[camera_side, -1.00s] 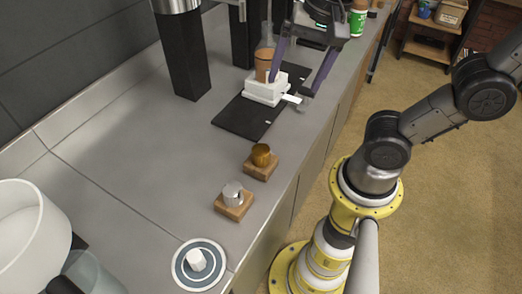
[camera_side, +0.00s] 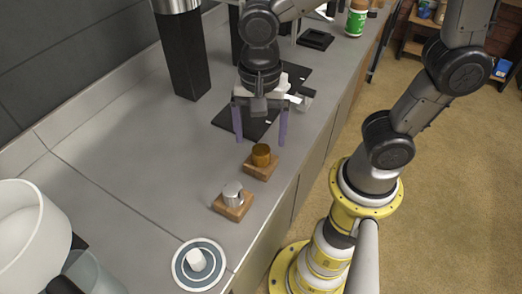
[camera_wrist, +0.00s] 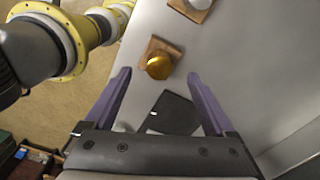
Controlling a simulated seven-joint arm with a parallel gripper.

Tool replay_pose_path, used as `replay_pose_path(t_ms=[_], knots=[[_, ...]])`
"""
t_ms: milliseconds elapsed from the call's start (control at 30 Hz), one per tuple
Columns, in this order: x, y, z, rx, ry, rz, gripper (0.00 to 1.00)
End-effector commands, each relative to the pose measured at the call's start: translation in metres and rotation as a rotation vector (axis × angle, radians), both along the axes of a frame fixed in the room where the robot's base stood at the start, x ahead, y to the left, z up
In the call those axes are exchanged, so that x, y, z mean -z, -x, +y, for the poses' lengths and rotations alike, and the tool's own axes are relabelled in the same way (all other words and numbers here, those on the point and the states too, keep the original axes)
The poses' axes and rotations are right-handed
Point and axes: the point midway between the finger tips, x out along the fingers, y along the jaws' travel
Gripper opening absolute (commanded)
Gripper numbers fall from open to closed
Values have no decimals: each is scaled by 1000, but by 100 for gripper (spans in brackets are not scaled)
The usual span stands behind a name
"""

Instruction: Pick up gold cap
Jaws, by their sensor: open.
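The gold cap (camera_side: 261,154) sits on a small square wooden block (camera_side: 259,171) on the grey counter. It also shows in the wrist view (camera_wrist: 159,67), upper middle, ahead of my fingers and between their lines. My gripper (camera_side: 261,140) is open and empty, pointing down with its two purple fingers apart. In the side view it is above and just behind the gold cap, not touching it. In the wrist view my fingertips (camera_wrist: 158,74) stand on either side of the cap's line.
A silver cap (camera_side: 232,193) on another wooden block (camera_side: 233,206) stands close in front. A round coaster (camera_side: 183,277) holds a white piece (camera_side: 196,260). A black mat (camera_side: 229,119) and white scale lie behind, partly hidden by my arm. The counter left of the caps is clear.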

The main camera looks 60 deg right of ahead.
Motion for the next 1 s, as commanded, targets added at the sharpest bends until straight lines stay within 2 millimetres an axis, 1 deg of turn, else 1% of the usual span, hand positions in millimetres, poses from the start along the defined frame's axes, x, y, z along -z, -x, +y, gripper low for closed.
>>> replay_pose_path(t_ms=[167,400,500,767,867,1000], knots=[[12,0,-1,1,1,2,89],[46,0,-5,-1,2,4,89],[53,0,-4,-1,0,1,89],[56,0,-4,0,0,0,89],[56,0,-4,0,0,-1,73],[55,0,-4,0,0,-1,48]])
